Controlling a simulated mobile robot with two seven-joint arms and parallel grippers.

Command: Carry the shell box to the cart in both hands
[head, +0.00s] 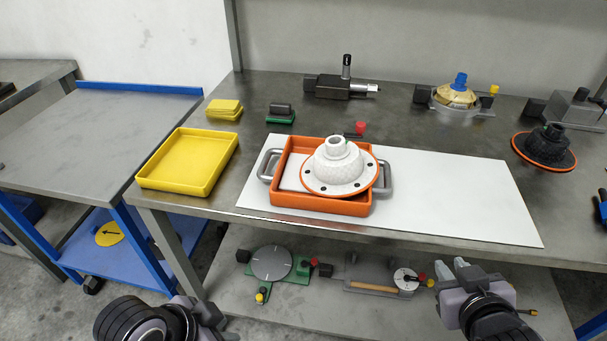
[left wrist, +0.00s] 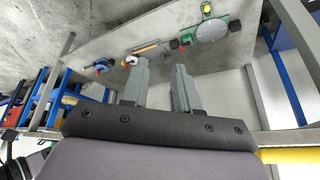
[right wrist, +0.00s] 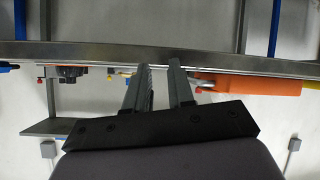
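The shell box is an orange tray (head: 320,203) with a grey handle at each side, standing on a white sheet on the workbench. A white, flanged, dome-like shell (head: 338,165) with an orange rim sits in it. The box's orange side also shows in the right wrist view (right wrist: 260,85). The cart (head: 90,135), with a grey top and blue frame, stands left of the bench; its top is bare. My right gripper (head: 450,266) is open and empty in front of the bench, low and right of the box. My left gripper (left wrist: 160,82) is open and empty; its fingers are hidden in the head view.
A yellow tray (head: 188,162) stands on the bench's left end, between box and cart. Yellow blocks (head: 224,109) and a black device (head: 342,85) lie behind. A dark shell (head: 545,146) is at right. The lower shelf (head: 225,290) holds fixtures. The white sheet's (head: 460,195) right part is clear.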

